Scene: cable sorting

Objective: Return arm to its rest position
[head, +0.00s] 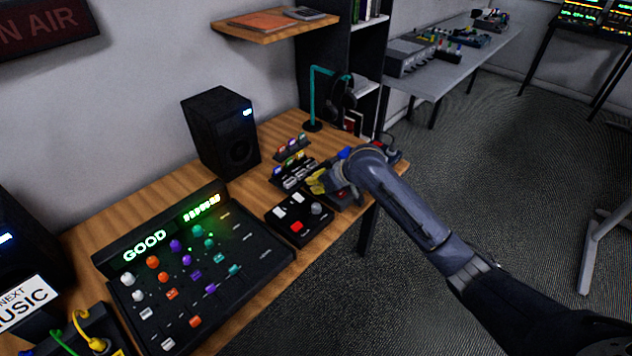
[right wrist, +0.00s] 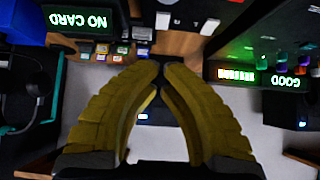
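My right arm (head: 405,205) reaches in from the lower right of the head view, over the right end of the wooden desk. Its right gripper (head: 317,183) has yellow fingers and hovers near the small black control box and the card rack. In the right wrist view the two yellow fingertips (right wrist: 161,66) come together with only a sliver between them. Nothing shows held in them. My left gripper is in neither view.
The mixing console (head: 190,270) reads GOOD. A black control box (head: 299,220), card rack (head: 291,172), speaker (head: 222,132) and teal headphone stand (head: 314,100) crowd the desk. A NO CARD display (right wrist: 88,20) shows in the wrist view. Open carpet (head: 460,150) lies right.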

